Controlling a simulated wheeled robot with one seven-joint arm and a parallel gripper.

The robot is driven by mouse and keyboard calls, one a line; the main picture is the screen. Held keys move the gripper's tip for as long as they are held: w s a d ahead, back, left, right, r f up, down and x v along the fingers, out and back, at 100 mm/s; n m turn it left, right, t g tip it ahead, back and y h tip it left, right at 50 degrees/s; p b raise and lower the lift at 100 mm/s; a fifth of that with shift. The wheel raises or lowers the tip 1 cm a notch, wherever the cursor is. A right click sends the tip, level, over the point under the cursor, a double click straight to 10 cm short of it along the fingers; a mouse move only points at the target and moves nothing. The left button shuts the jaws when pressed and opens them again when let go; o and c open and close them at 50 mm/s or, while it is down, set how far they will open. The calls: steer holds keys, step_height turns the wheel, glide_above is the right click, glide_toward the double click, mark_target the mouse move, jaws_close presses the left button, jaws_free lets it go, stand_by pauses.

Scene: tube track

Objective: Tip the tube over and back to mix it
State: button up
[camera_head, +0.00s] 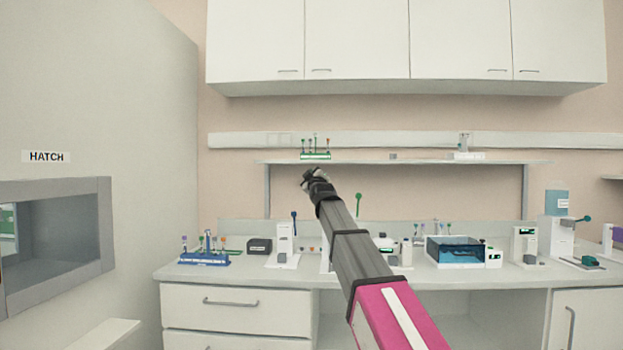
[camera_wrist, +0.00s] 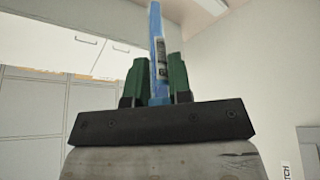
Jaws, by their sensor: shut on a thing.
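In the wrist view a blue tube (camera_wrist: 156,25) with a pale printed label stands between the two green fingers of my gripper (camera_wrist: 157,82). The fingers are shut on it, and the tube reaches beyond their tips. In the head view my gripper (camera_head: 311,176) is raised in front of the wall, above the bench and near the shelf's height in the picture. The tube cannot be made out in the head view.
A bench (camera_head: 190,272) carries a blue rack (camera_head: 204,259) with tubes, several small devices and a blue water bath (camera_head: 452,250). A shelf (camera_head: 370,161) holds a green rack (camera_head: 315,155). Cabinets (camera_head: 360,40) hang above. A hatch (camera_head: 75,238) is at left.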

steer(key=shift+d+t, duration=0.15)
steer(key=shift+t, duration=0.55)
steer(key=shift+n+t+y, duration=0.3)
steer(key=shift+n+y, duration=0.1)
steer(key=shift+y, duration=0.1)
steer(key=shift+f+n+t+y, duration=0.1)
steer(key=shift+n+t+y, duration=1.2)
steer(key=shift+y, duration=0.2)
steer(key=shift+n+t+y, duration=0.3)
steer(key=shift+n+y, duration=0.2)
steer(key=shift+y, duration=0.2)
steer(key=shift+s+m+h, duration=0.1)
steer(key=shift+m+h, duration=0.5)
steer(key=shift+h, duration=0.1)
steer(key=shift+m+g+h, duration=0.5)
steer(key=shift+g+h, duration=0.1)
steer(key=shift+h, duration=0.2)
steer(key=shift+m+g+h, duration=0.9)
steer(key=shift+g+h, duration=0.1)
steer(key=shift+g, duration=0.2)
steer(key=shift+g, duration=0.7)
